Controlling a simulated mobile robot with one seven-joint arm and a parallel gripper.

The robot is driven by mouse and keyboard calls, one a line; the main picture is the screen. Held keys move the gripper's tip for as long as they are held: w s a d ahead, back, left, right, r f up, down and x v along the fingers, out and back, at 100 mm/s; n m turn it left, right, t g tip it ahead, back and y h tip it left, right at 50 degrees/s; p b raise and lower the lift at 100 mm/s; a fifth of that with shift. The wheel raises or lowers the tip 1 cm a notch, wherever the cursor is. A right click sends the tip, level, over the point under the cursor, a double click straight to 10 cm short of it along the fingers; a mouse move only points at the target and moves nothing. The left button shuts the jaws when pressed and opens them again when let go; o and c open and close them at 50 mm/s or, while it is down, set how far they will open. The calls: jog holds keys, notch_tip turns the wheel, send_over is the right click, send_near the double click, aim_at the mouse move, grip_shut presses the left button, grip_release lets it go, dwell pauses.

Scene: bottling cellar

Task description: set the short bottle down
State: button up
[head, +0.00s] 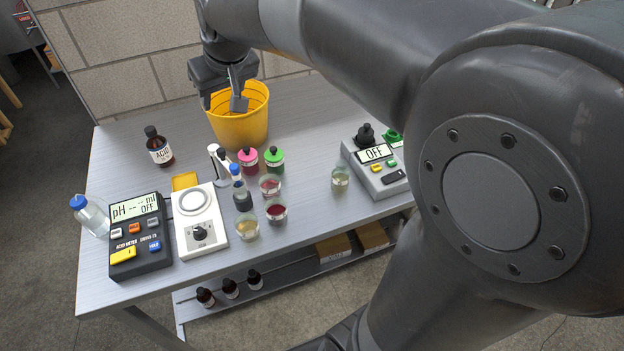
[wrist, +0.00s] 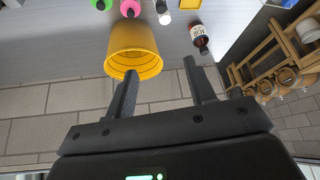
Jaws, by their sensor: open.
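My gripper (head: 222,94) is open and empty, over or just behind the yellow bucket at the back of the table. In the wrist view its two fingers (wrist: 160,72) stand apart with nothing between them. A brown bottle labelled ACID (head: 159,147) stands upright on the table left of the bucket; it also shows beyond the right finger in the wrist view (wrist: 200,36). Small bottles with a pink cap (head: 248,160) and a green cap (head: 274,159) stand in front of the bucket. I cannot tell which one is the short bottle.
The yellow bucket (head: 243,125) is close to my fingers. A pH meter (head: 138,235), a white stirrer (head: 199,222), several glass beakers and a grey device reading OFF (head: 375,168) stand on the table.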

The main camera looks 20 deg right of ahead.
jog(key=s+d+f+m, duration=0.1)
jog(key=s+d, duration=0.2)
jog(key=s, duration=0.4)
jog(key=s+d+f+m+h, duration=0.1)
jog(key=s+d+f, duration=0.1)
jog(key=s, duration=0.6)
jog(key=s+d+f+m, duration=0.1)
jog(key=s+d, duration=0.3)
jog(key=s, duration=0.4)
jog(key=shift+f+h, duration=0.3)
jog(key=shift+f, duration=0.3)
